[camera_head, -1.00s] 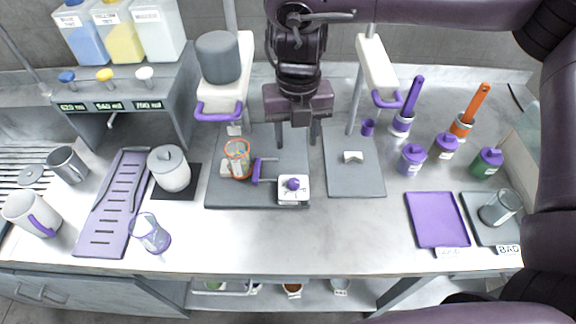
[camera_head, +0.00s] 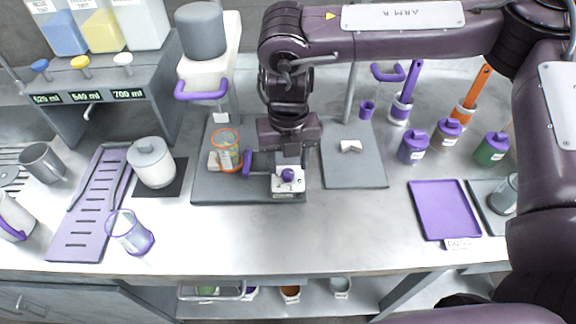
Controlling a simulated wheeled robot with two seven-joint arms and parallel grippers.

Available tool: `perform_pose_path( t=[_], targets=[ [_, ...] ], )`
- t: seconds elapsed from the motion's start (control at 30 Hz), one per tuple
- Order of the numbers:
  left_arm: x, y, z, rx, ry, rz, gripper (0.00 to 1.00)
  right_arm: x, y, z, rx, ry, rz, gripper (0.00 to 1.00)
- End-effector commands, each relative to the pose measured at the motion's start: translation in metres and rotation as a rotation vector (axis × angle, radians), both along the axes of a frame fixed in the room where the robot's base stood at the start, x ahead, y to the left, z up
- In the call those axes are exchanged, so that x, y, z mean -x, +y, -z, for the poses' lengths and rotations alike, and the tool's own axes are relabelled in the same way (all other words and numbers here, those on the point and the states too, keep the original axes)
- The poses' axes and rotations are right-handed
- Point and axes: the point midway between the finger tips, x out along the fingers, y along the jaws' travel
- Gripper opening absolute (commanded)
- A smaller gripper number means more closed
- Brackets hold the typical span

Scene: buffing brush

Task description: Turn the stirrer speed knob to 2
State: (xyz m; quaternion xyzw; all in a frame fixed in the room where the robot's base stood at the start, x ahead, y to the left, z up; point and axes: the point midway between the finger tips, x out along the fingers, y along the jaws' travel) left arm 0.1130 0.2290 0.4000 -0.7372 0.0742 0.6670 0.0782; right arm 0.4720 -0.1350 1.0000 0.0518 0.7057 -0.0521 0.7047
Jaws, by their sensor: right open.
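The stirrer speed knob (camera_head: 287,175) is a small purple knob on a white control box (camera_head: 288,189) at the front right of the grey stirrer base (camera_head: 225,192). The dial marks are too small to read. My right gripper (camera_head: 290,163) points down just above and behind the knob. Its fingers are open, and I cannot tell whether they touch the knob. My left gripper is not in view.
A grey stand plate (camera_head: 352,172) lies right of the stirrer. A clear purple-rimmed cup (camera_head: 130,236) and a white pot (camera_head: 151,163) stand left. The front counter strip is clear.

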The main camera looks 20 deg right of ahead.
Motion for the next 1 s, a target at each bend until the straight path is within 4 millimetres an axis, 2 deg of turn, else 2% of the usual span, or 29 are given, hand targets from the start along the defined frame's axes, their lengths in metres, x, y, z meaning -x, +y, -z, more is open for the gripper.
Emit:
perform_pose_path(
  t=[0.2, 0.5, 0.83, 0.87, 1.0],
  targets=[
    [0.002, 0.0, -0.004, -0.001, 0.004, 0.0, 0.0, 0.0, 0.0, 0.022, 0.0, 0.0, -0.001, 0.47],
    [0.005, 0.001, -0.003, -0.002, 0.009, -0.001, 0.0, 0.0, 0.0, 0.026, 0.0, -0.001, -0.001, 0.47],
    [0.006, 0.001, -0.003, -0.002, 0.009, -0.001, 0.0, 0.0, 0.0, 0.026, 0.0, -0.001, -0.001, 0.05],
    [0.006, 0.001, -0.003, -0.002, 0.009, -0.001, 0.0, 0.0, 0.0, 0.026, 0.0, -0.001, -0.001, 0.02],
    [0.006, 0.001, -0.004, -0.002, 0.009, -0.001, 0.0, 0.0, 0.0, 0.026, 0.0, -0.001, 0.005, 0.02]
  ],
)
